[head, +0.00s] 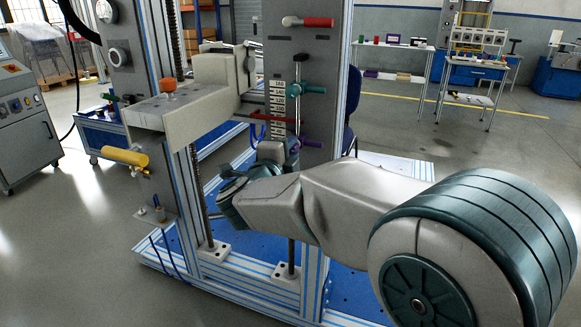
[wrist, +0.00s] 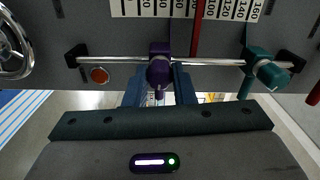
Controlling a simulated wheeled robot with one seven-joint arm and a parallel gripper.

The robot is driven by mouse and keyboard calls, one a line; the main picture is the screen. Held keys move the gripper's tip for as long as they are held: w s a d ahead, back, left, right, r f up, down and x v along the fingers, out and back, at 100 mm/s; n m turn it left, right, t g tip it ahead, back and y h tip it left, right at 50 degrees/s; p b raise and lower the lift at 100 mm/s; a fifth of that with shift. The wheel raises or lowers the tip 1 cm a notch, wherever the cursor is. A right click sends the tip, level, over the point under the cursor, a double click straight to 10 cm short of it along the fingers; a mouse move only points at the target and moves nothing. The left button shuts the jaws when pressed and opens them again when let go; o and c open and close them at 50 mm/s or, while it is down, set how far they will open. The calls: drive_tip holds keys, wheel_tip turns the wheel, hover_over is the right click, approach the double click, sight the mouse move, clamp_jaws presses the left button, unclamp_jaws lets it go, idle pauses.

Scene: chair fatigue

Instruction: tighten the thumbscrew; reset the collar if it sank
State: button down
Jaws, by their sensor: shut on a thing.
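A purple collar (wrist: 159,50) with a purple thumbscrew (wrist: 158,74) sits on a thin metal rod (wrist: 213,62) beside a numbered scale (wrist: 170,8). It also shows in the head view as a purple piece (head: 307,143) low on the grey column. My gripper (wrist: 158,88) has its blue fingers on both sides of the thumbscrew and is shut on it. In the head view my gripper (head: 290,148) is at the column, below the scale. A teal collar (wrist: 262,62) sits farther up the rod, teal in the head view too (head: 292,90). The fingertip contact is partly hidden.
A red pointer (wrist: 196,28) crosses the scale between the two collars. A beige arm (head: 185,105) with an orange knob (head: 168,85) juts left of the column.

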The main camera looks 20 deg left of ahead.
drive_tip(key=shift+f+m+b, duration=0.15)
drive_tip(key=shift+m+b, duration=2.25)
drive_tip(key=shift+b, duration=0.1)
drive_tip(key=c, duration=1.2)
unclamp_jaws()
drive_tip(key=shift+s, duration=0.15)
drive_tip(key=s+a+p, duration=0.1)
drive_tip(key=s+p, duration=0.1)
drive_tip(key=s, duration=1.1)
drive_tip(key=shift+s+p, duration=0.3)
drive_tip(key=shift+p, duration=0.05)
